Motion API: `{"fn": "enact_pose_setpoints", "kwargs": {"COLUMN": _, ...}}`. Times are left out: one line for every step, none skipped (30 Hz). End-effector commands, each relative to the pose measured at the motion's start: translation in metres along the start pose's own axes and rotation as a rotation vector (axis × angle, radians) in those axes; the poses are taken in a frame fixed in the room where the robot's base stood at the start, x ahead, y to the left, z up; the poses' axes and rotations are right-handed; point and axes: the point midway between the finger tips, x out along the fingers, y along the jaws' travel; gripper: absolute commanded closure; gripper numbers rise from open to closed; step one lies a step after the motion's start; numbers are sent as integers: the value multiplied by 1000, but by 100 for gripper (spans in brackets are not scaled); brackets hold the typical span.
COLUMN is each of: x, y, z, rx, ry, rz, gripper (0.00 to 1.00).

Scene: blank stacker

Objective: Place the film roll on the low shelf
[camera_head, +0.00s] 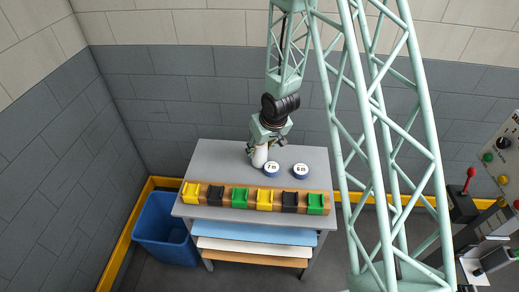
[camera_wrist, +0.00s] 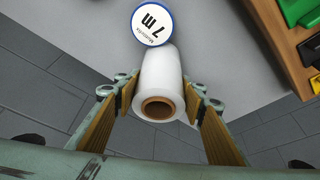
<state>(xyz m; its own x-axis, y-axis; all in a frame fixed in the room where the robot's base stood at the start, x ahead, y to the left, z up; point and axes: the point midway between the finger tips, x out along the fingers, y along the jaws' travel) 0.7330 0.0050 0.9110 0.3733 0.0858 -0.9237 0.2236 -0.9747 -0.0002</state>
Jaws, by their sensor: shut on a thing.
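The film roll (camera_head: 259,156) is white with a brown core. I cannot tell whether the roll touches the table. Below the table top, blue (camera_head: 255,232), white (camera_head: 255,246) and wooden (camera_head: 255,260) boards sit in layers; I cannot tell which is the low shelf.
Two round blue-rimmed discs, one marked 7 m (camera_head: 271,169), lie right of the roll on the grey table (camera_head: 208,158). A wooden rack (camera_head: 218,204) of yellow, black and green bins lines the front edge. A blue bin (camera_head: 165,232) stands left; a control panel (camera_head: 497,150) is far right.

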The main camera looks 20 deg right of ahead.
Motion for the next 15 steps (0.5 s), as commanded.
{"fn": "enact_pose_setpoints", "kwargs": {"x": 1, "y": 0, "z": 0, "rx": 0, "ry": 1, "rz": 0, "gripper": 78}}
{"fn": "enact_pose_setpoints", "kwargs": {"x": 2, "y": 0, "z": 0, "rx": 0, "ry": 1, "rz": 0, "gripper": 78}}
{"fn": "enact_pose_setpoints", "kwargs": {"x": 3, "y": 0, "z": 1, "rx": 0, "ry": 1, "rz": 0, "gripper": 78}}
{"fn": "enact_pose_setpoints", "kwargs": {"x": 3, "y": 0, "z": 1, "rx": 0, "ry": 1, "rz": 0, "gripper": 78}}
{"fn": "enact_pose_setpoints", "kwargs": {"x": 3, "y": 0, "z": 1, "rx": 0, "ry": 0, "rz": 0, "gripper": 60}}
{"fn": "enact_pose_setpoints", "kwargs": {"x": 2, "y": 0, "z": 1, "rx": 0, "ry": 0, "rz": 0, "gripper": 56}}
{"fn": "enact_pose_setpoints", "kwargs": {"x": 2, "y": 0, "z": 1, "rx": 0, "ry": 0, "rz": 0, "gripper": 54}}
{"fn": "enact_pose_setpoints", "kwargs": {"x": 2, "y": 0, "z": 1, "rx": 0, "ry": 0, "rz": 0, "gripper": 51}}
{"fn": "enact_pose_setpoints", "kwargs": {"x": 2, "y": 0, "z": 1, "rx": 0, "ry": 0, "rz": 0, "gripper": 49}}
{"fn": "enact_pose_setpoints", "kwargs": {"x": 2, "y": 0, "z": 1, "rx": 0, "ry": 0, "rz": 0, "gripper": 49}}
{"fn": "enact_pose_setpoints", "kwargs": {"x": 2, "y": 0, "z": 1, "rx": 0, "ry": 0, "rz": 0, "gripper": 49}}
{"fn": "enact_pose_setpoints", "kwargs": {"x": 2, "y": 0, "z": 1, "rx": 0, "ry": 0, "rz": 0, "gripper": 49}}
{"fn": "enact_pose_setpoints", "kwargs": {"x": 2, "y": 0, "z": 1, "rx": 0, "ry": 0, "rz": 0, "gripper": 49}}
{"fn": "enact_pose_setpoints", "kwargs": {"x": 2, "y": 0, "z": 1, "rx": 0, "ry": 0, "rz": 0, "gripper": 49}}
{"fn": "enact_pose_setpoints", "kwargs": {"x": 2, "y": 0, "z": 1, "rx": 0, "ry": 0, "rz": 0, "gripper": 49}}
